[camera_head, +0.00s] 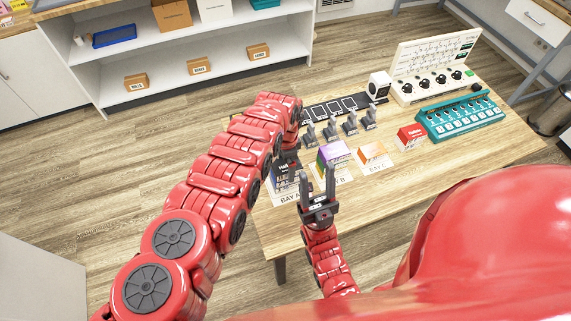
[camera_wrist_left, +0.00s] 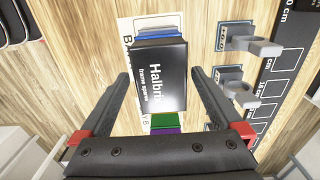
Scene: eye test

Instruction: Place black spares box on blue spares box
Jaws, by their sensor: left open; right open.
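The black spares box (camera_wrist_left: 160,85), lettered "Halbrik frame spares", lies between the fingers of my left gripper (camera_wrist_left: 159,73) in the left wrist view. The fingers are open, with a gap showing on each side of the box. A strip of the blue spares box (camera_wrist_left: 157,33) shows past the black box's far edge; the black box covers the rest. The black box appears stacked on the blue one, though the contact is hidden. In the head view, my left arm partly hides this stack at bay A. My right gripper (camera_head: 318,178) is open and empty, in front of the bays.
A red box (camera_head: 410,137), a teal rack (camera_head: 460,115) and a control panel (camera_head: 436,70) stand farther right. Several grey clamp-like fixtures (camera_head: 350,123) line up behind the bays.

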